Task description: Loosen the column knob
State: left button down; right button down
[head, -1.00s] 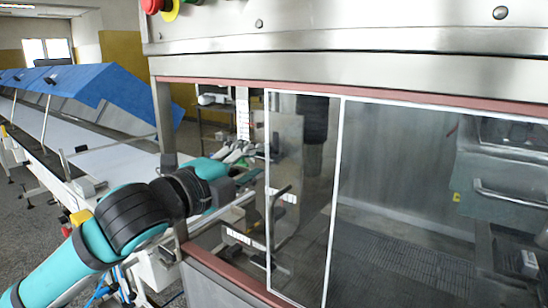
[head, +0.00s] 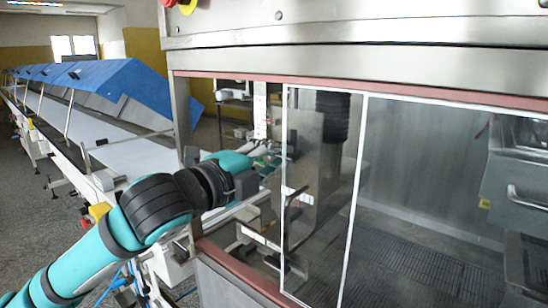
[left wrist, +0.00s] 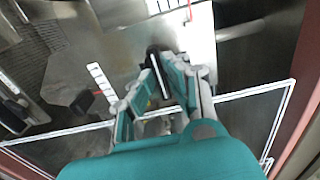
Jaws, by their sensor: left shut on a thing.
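My left arm reaches from the left through the open side of the steel machine. In the head view my left gripper (head: 274,158) is at the near edge of the clear sliding panel, small and partly blurred. In the left wrist view the gripper (left wrist: 168,82) has its teal and grey fingers closed around a narrow black piece (left wrist: 154,60) with a pale stripe. This seems to be the column knob, but its shape is mostly hidden between the fingers. The knob cannot be made out in the head view. My right gripper is not in view.
The white-edged clear panel (head: 362,190) stands right of my gripper. The machine's steel frame post (head: 182,115) is close to my forearm. A long conveyor (head: 120,150) with blue covers (head: 130,85) runs off to the left. Mesh flooring (head: 410,255) lies inside the machine.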

pick_arm(q)
jog(key=n+p, duration=0.4)
jog(key=n, duration=0.1)
jog(key=shift+n, duration=0.4)
jog(key=c, duration=1.4)
grip_release()
jog(key=shift+o, duration=0.2)
jog(key=v, duration=1.2)
